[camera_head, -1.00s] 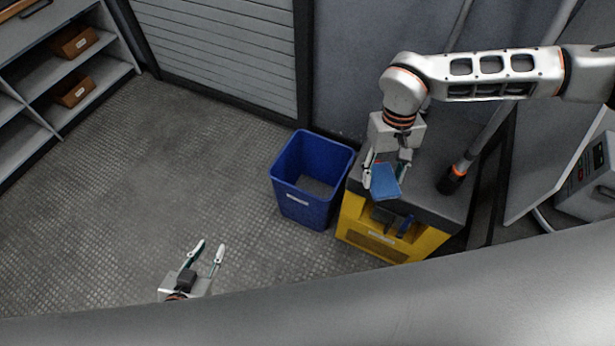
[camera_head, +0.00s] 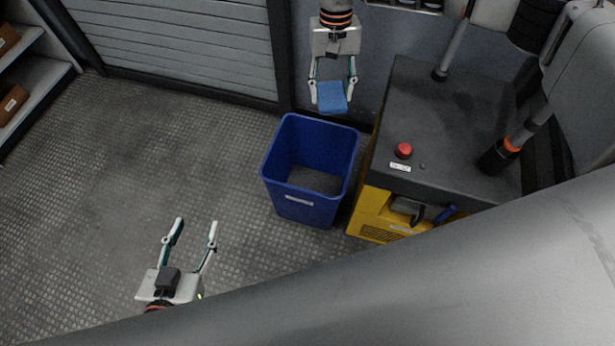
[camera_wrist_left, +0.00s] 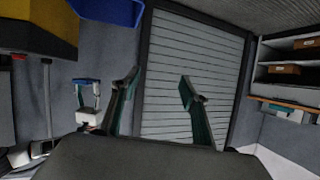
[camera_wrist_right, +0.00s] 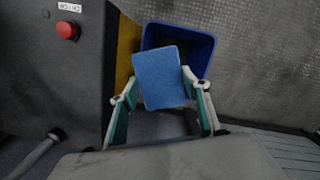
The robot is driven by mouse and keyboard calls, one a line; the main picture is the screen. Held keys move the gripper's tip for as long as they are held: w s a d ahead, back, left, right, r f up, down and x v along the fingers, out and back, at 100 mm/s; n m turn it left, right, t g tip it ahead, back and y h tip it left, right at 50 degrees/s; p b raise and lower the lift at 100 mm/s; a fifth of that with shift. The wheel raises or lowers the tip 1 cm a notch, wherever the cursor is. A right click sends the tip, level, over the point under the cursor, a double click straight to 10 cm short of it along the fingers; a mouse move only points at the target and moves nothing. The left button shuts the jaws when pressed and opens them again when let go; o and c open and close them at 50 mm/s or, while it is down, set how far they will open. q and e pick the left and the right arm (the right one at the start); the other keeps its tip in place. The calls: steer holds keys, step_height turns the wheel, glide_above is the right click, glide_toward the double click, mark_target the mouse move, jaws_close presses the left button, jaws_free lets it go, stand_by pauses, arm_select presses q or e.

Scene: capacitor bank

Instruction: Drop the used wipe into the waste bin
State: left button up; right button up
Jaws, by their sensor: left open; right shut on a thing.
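The used wipe (camera_head: 332,98) is a flat blue rectangle. My right gripper (camera_head: 333,88) is shut on it and holds it up near the back edge of the waste bin. The waste bin (camera_head: 304,200) is a blue open-topped bin with a white label, standing on the floor; its inside looks empty. In the right wrist view the wipe (camera_wrist_right: 160,78) sits between the fingers and covers part of the bin (camera_wrist_right: 202,46). My left gripper (camera_head: 196,222) is open and empty, low at the left. In the left wrist view a corner of the bin (camera_wrist_left: 108,10) shows.
A yellow and black cabinet (camera_head: 370,215) stands just right of the bin, with a red button (camera_head: 403,150) on top. A grey slatted shutter (camera_head: 180,40) is behind. Shelves (camera_head: 40,80) stand at the far left. The floor left of the bin is clear.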

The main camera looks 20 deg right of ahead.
arm_select(q)
steer(key=s+d+f+n+h+b, duration=0.1)
steer(key=s+d+f+n+b, duration=0.1)
steer(key=f+b, duration=0.4)
steer(key=d+b, duration=0.1)
steer(key=b, duration=0.3)
steer(key=shift+d+f+g+b, duration=0.3)
steer(key=shift+d, duration=0.1)
arm_select(e)
steer(key=w+a+f, duration=0.1)
steer(key=w+f, duration=0.1)
steer(key=f, duration=1)
steer(key=w+f+m, duration=0.1)
steer(key=w+f, duration=0.2)
steer(key=f, duration=0.9)
steer(key=shift+a+f+m, duration=0.15)
steer(key=shift+a+m, duration=0.15)
steer(key=shift+a, duration=0.05)
steer(key=o, duration=1.2)
steer(key=shift+c, duration=0.2)
step_height(320, 180, up, 12)
steer(key=w, duration=0.1)
steer(key=shift+w+d, duration=0.3)
steer(key=shift+w, duration=0.05)
